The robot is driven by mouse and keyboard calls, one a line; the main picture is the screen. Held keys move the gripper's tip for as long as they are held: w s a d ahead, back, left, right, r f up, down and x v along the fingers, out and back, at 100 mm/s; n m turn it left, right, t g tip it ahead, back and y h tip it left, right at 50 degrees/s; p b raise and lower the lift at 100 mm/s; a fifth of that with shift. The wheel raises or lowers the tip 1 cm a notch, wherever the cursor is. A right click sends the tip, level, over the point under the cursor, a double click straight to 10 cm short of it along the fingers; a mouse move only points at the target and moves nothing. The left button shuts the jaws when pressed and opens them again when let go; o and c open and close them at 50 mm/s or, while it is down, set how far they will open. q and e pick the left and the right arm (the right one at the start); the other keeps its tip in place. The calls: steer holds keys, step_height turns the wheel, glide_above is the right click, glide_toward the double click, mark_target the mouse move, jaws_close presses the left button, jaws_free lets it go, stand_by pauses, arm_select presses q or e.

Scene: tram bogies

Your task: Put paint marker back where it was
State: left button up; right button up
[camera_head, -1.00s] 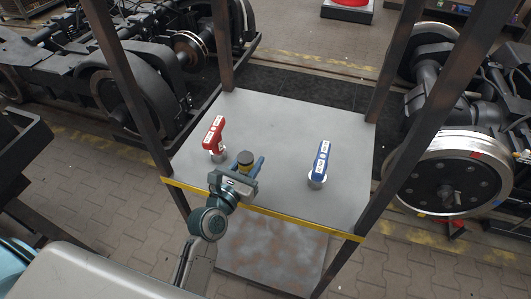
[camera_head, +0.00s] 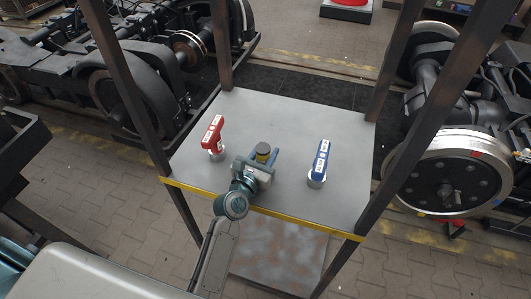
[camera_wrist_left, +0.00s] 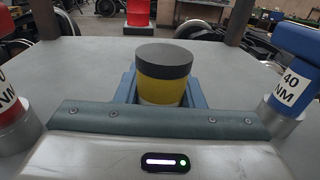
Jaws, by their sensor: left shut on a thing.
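The paint marker (camera_wrist_left: 163,80), yellow with a dark grey cap, stands upright between the blue fingers of my left gripper in the left wrist view. In the head view the marker (camera_head: 262,152) shows over the grey shelf top (camera_head: 290,120). My left gripper (camera_head: 263,157) is shut on it, near the front middle of the shelf, between a red tool and a blue tool. The marker's lower end is hidden, so I cannot tell whether it touches the shelf. My right gripper is not in view.
The red T-shaped tool (camera_head: 213,133) stands left of the gripper, and the blue tool (camera_head: 320,162), marked 40 NM in the wrist view, stands right. Dark posts (camera_head: 393,95) rise at the shelf's corners. A yellow strip (camera_head: 265,208) marks its front edge. The shelf's back is clear.

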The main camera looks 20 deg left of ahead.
arm_select(q)
steer(key=shift+f, duration=0.1)
steer(key=o, duration=1)
steer(key=shift+o, duration=0.2)
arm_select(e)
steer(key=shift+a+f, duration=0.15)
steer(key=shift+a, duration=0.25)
arm_select(q)
steer(key=shift+s, duration=0.35)
steer(key=s, duration=0.3)
steer(key=s+a+b, duration=0.1)
steer(key=s, duration=0.2)
steer(key=s+b, duration=0.1)
steer(key=s, duration=0.3)
steer(key=shift+s+a, duration=0.1)
steer(key=shift+a, duration=0.3)
steer(key=shift+s+a, duration=0.1)
steer(key=shift+s, duration=0.45)
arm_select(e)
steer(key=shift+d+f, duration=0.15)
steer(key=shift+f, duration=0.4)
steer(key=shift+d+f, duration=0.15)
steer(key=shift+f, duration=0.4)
